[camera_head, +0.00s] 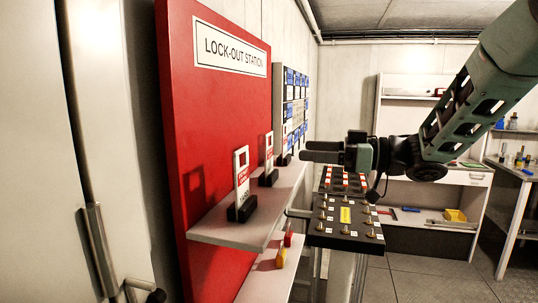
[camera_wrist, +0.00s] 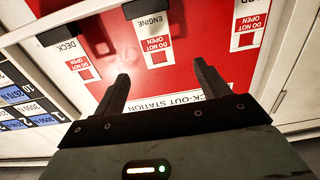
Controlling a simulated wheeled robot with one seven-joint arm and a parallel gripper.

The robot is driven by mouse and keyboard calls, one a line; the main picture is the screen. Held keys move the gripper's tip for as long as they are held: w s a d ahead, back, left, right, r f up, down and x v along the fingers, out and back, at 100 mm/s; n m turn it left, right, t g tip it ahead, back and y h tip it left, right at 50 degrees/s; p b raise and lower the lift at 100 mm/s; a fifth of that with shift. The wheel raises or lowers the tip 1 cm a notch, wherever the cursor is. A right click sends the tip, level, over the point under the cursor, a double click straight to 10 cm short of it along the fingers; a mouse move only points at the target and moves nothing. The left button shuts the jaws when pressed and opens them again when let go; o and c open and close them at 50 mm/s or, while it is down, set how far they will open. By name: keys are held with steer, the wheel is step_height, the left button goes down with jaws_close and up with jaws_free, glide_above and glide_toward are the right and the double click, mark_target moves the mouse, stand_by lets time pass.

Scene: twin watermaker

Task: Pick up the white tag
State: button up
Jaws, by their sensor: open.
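Three white tags with red "DO NOT OPEN" labels stand upright in black holders on a shelf before the red board. The nearest tag (camera_head: 242,180) is at the left in the head view and shows at the right in the upside-down wrist view (camera_wrist: 249,22). The middle tag (camera_head: 269,152), marked ENGINE (camera_wrist: 153,30), is roughly in line with the gap between my fingers. The tag marked DECK (camera_wrist: 70,50) is at the left in the wrist view. My gripper (camera_head: 304,151) is open and empty, pointing at the board, apart from the tags. Its fingers (camera_wrist: 160,68) also show in the wrist view.
The shelf (camera_head: 225,228) juts from the red LOCK-OUT STATION board (camera_head: 215,110). A red item (camera_head: 288,235) and a yellow item (camera_head: 280,257) are on a lower shelf. A black panel with knobs (camera_head: 345,243) stands below my gripper. The floor at right is open.

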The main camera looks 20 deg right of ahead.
mark_target(270, 147)
steer(key=p+x, duration=0.1)
steer(key=x, duration=0.5)
steer(key=shift+w+a+p, duration=0.25)
steer(key=shift+p, duration=0.05)
steer(key=x, duration=0.1)
steer(key=p+x, duration=0.1)
steer(key=x, duration=0.1)
steer(key=p+x, duration=0.1)
steer(key=shift+w+a+r, duration=0.25)
steer(key=shift+w+r, duration=0.05)
steer(key=shift+w, duration=0.05)
steer(key=shift+w+a+f, duration=0.1)
steer(key=shift+w+a, duration=0.1)
steer(key=shift+a, duration=0.05)
steer(key=shift+c, duration=0.3)
steer(key=c, duration=1)
